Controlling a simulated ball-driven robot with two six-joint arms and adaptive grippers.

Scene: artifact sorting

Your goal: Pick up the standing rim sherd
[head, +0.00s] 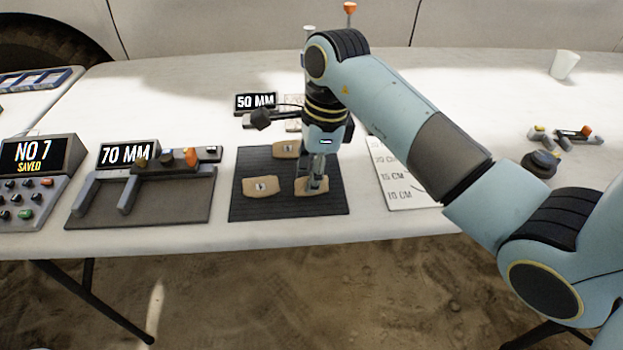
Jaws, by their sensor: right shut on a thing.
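Several tan sherds with small dark marks are on the dark ribbed mat (335,205). One sherd (261,187) lies at the front left and another (287,149) at the back, partly behind my right arm. My right gripper (316,183) points straight down at the front right of the mat. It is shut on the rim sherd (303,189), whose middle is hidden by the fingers. I cannot tell whether this sherd is clear of the mat. My left gripper is not in view.
A 70 MM display and gauge stand (190,207) are left of the mat, beside a NO 7 SAVED console (38,165). A 50 MM display (255,103) stands behind. A scale sheet (400,190) lies right. A white cup (564,65) stands far right.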

